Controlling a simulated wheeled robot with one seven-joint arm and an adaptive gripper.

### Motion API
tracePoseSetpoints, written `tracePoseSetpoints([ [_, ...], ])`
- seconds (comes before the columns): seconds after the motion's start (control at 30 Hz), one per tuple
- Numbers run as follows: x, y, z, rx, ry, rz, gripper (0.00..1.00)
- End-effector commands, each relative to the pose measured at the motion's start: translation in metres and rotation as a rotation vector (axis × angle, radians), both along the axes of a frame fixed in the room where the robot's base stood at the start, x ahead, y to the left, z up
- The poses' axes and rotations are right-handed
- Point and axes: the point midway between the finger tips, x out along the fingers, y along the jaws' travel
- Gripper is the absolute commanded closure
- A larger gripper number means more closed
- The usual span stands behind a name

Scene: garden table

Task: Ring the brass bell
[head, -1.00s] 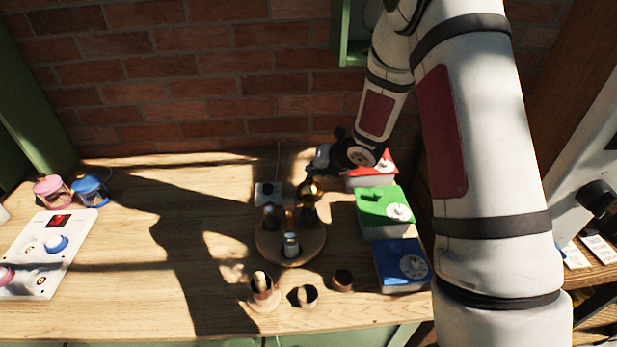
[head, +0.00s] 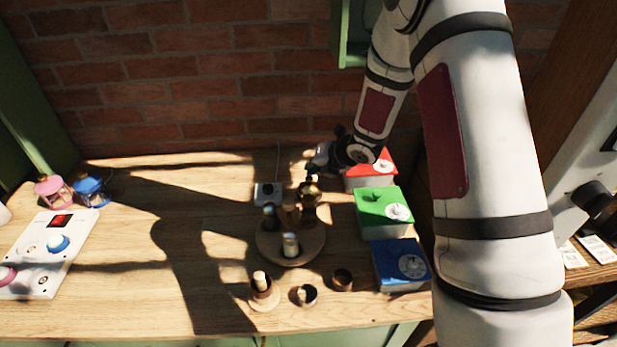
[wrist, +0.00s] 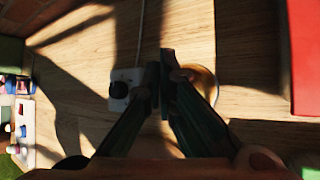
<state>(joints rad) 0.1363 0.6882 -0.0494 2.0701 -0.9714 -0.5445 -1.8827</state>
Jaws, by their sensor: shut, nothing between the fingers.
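The brass bell (head: 309,187) appears to be the rounded, golden thing at the back right of the round wooden board, partly in shadow. In the wrist view a brass, round form (wrist: 203,80) shows just right of the fingertips, partly covered by the right finger. My gripper (head: 315,168) comes down from the back right, beside and above the bell. In the wrist view my gripper (wrist: 163,72) is shut and empty. I cannot tell whether a finger touches the bell.
A round wooden board (head: 270,247) holds several small shakers. A white box with a dark knob (head: 267,193) stands left of the bell. Red (head: 368,172), green (head: 380,209) and blue (head: 402,264) boxes line the right side. Small wooden cups stand in front. The table's left middle is clear.

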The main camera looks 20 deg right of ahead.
Motion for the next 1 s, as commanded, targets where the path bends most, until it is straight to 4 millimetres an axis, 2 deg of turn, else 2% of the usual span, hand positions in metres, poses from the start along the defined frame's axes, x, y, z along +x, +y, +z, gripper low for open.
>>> tracePoseSetpoints([
  [0.17,0.0,0.0,0.006,0.0,-0.002,0.001,1.0],
  [0.7,-0.001,0.0,0.054,0.0,-0.002,0.001,1.0],
  [1.0,0.0,0.0,0.06,-0.001,0.0,-0.001,1.0],
])
